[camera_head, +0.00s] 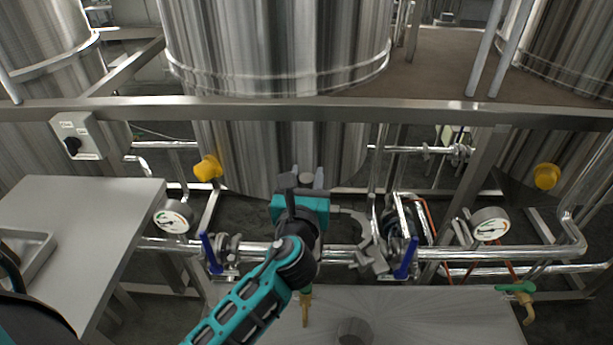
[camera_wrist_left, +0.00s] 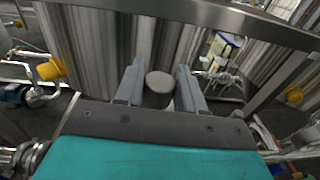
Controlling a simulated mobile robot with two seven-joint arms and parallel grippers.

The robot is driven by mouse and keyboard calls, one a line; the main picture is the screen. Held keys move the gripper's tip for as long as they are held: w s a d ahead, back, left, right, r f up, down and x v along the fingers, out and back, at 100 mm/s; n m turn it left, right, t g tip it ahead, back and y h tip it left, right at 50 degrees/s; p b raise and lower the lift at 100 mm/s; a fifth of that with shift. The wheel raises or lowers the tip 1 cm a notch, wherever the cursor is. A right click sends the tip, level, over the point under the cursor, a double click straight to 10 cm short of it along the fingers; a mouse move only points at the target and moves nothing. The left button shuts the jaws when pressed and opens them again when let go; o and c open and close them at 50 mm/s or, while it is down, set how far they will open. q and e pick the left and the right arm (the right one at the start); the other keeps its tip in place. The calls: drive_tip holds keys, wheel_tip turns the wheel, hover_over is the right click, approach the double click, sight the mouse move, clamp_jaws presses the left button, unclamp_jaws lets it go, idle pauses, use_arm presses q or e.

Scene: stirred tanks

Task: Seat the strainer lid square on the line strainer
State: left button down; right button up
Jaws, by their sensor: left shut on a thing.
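My left gripper (camera_head: 307,178) reaches in from the bottom of the head view, its fingers pointing away toward the middle tank. It is shut on a small grey round-topped piece, taken to be the strainer lid (camera_wrist_left: 160,82), which shows between the fingertips in the left wrist view. The lid's lower part is dark and partly hidden by the gripper. The line strainer cannot be made out for sure; my arm and gripper cover part of the pipe line. An open metal clamp (camera_head: 368,245) hangs on the pipe just right of the gripper. My right gripper is not in view.
A horizontal steel rail (camera_head: 450,112) crosses behind the gripper, before the tanks. Blue-handled valves (camera_head: 207,254) and gauges (camera_head: 490,226) line the pipe. A short grey cylinder (camera_head: 355,332) stands on the front steel surface (camera_head: 450,318). A steel table (camera_head: 75,220) is at left.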

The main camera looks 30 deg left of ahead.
use_arm(q)
drive_tip(key=shift+f+b, duration=0.35)
drive_tip(key=shift+f, duration=0.3)
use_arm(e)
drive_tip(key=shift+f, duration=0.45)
use_arm(q)
drive_tip(key=c, duration=0.6)
unclamp_jaws()
drive_tip(key=shift+f, duration=0.1)
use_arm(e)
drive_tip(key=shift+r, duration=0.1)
